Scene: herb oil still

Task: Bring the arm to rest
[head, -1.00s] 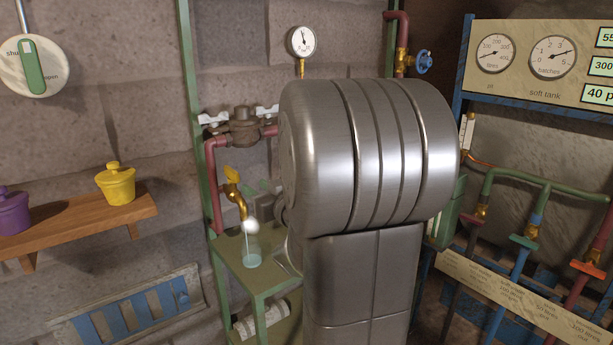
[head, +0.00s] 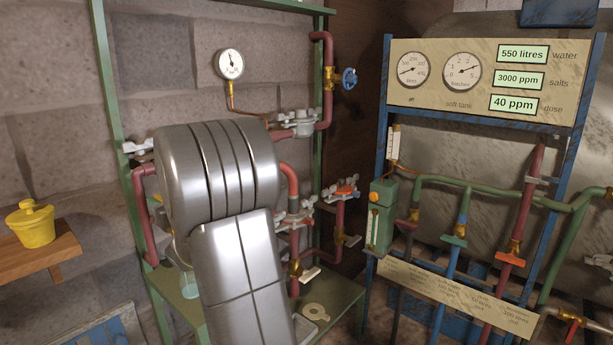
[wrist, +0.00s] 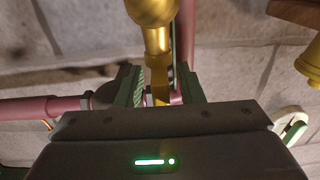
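My gripper (wrist: 160,88) shows in the wrist view with its two dark green-edged fingers apart. A brass tap (wrist: 153,35) hangs down from the top of that view, and its flat yellow lever (wrist: 160,78) lies between the fingers, with gaps on both sides. Nothing seems gripped. In the head view my grey arm stands in front of the pipe stand, and my gripper is hidden behind it. A glass of pale liquid (head: 188,285) is partly hidden by the arm.
A green stand (head: 108,90) carries red pipes, valves and a pressure gauge (head: 230,64). A gauge panel (head: 480,80) on a blue frame stands right, above several coloured pipes. A wooden shelf (head: 60,246) with a yellow pot (head: 33,225) is at left.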

